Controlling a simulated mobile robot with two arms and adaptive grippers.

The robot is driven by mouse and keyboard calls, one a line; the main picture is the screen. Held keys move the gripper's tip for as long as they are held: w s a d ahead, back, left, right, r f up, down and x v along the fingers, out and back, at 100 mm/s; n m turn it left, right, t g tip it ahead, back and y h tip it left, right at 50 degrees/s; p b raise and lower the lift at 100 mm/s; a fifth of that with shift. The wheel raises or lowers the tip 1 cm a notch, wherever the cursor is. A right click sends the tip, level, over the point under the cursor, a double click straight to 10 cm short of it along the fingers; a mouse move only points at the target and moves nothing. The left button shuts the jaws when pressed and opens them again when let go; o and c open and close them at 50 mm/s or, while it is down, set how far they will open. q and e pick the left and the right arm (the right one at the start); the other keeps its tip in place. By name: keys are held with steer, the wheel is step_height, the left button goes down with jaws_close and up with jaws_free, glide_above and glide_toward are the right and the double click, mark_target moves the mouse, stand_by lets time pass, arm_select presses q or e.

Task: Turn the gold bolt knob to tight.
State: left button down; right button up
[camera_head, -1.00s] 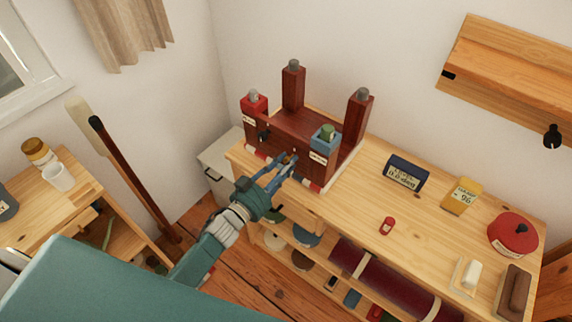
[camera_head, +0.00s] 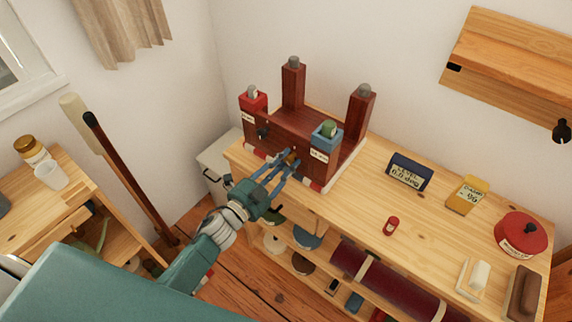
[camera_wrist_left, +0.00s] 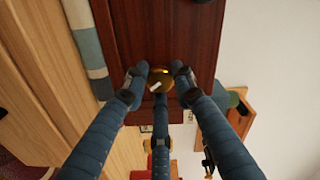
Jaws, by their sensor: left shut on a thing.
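The gold bolt knob (camera_wrist_left: 160,80) sits on the front face of a dark red-brown wooden frame (camera_wrist_left: 186,30) and has a pale mark on it. In the head view the frame (camera_head: 305,124) stands upside down on the bench with its legs up. My left gripper (camera_head: 284,164) reaches the frame's front face from the left. In the left wrist view the fingers of the left gripper (camera_wrist_left: 160,76) are shut on the knob, one at each side and a third below. In the head view the fingers largely hide the knob. My right gripper is not in view.
The wooden bench (camera_head: 365,200) carries a level display reading 0.0 deg (camera_head: 409,172), a yellow box (camera_head: 467,194), a small red cylinder (camera_head: 391,226) and a red pot (camera_head: 521,235). A wall shelf (camera_head: 510,60) hangs at upper right. A long-handled tool (camera_head: 130,180) leans at left.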

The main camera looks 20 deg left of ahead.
arm_select(q)
steer(key=m+b, duration=0.1)
steer(key=m, duration=0.3)
steer(key=shift+a+f+b, duration=0.15)
steer(key=shift+f+b, duration=0.2)
steer(key=shift+f, duration=0.05)
steer(key=shift+r+m+b, duration=0.15)
steer(key=shift+m+b, duration=0.3)
steer(key=shift+m, duration=1.05)
steer(key=shift+r, duration=0.1)
steer(key=c, duration=1.4)
jaws_free()
steer(key=shift+r, duration=0.1)
steer(key=shift+s, duration=0.2)
steer(key=v, duration=1.1)
steer(key=shift+s+a, duration=0.2)
steer(key=shift+s, duration=0.1)
